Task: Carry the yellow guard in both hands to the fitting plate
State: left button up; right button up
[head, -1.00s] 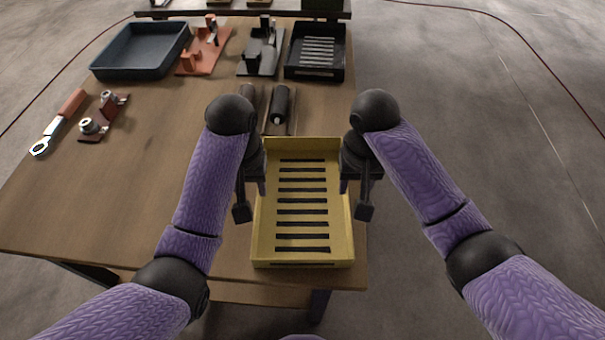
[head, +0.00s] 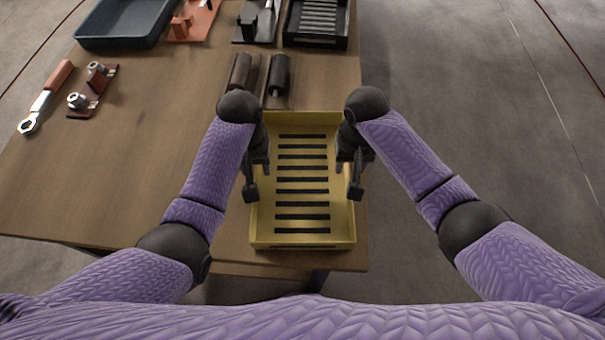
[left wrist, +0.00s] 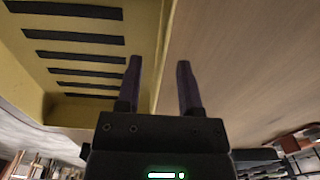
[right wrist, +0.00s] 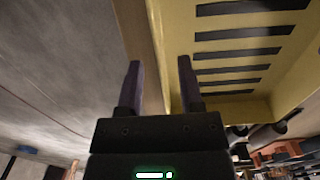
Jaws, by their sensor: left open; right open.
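The yellow guard (head: 343,228) is a shallow tray shape with a row of dark slots in its floor. It lies on the wooden table by the right and front edges. My left gripper (head: 258,176) is at its left wall and my right gripper (head: 350,176) at its right wall. In the left wrist view the open fingers (left wrist: 158,64) appear on either side of the guard's wall (left wrist: 148,85). The right wrist view shows the open fingers (right wrist: 159,64) likewise either side of the opposite wall (right wrist: 165,40). Contact cannot be told. I cannot identify the fitting plate.
Two dark cylinders (head: 279,76) lie just behind the guard. A black slotted tray (head: 316,42), a dark fixture (head: 258,20) and a blue-grey bin (head: 122,22) stand further back. A wrench (head: 45,97) and a red bracket (head: 92,88) lie left. The table's left middle is clear.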

pick_arm(q)
jog(key=shift+f, duration=1.3)
pick_arm(e)
jog(key=shift+f, duration=1.3)
pick_arm(q)
grip_shut()
pick_arm(e)
grip_shut()
